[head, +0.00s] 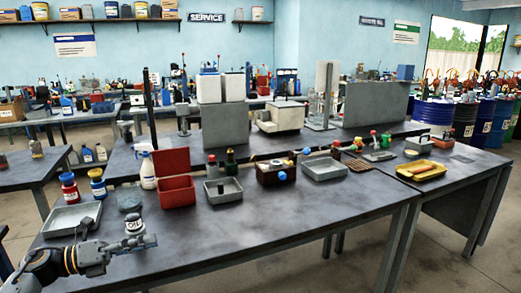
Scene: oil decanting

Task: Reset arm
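My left gripper (122,232) is at the lower left, over the near left corner of the dark table (260,225). Its fingers look spread apart, one pointing up by the grey tray and one reaching right. A small jar with a white top and an OIL label (134,226) stands just behind the right-hand finger, which hides its lower part. I see nothing held, and I cannot tell whether the finger touches the jar. My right gripper is not in view.
A grey tray (58,222), red-capped (68,186) and blue-capped (97,184) bottles, a spray bottle (147,172) and a red bin (177,191) stand near the left side. Several tools and trays line the back. The table's front middle is clear.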

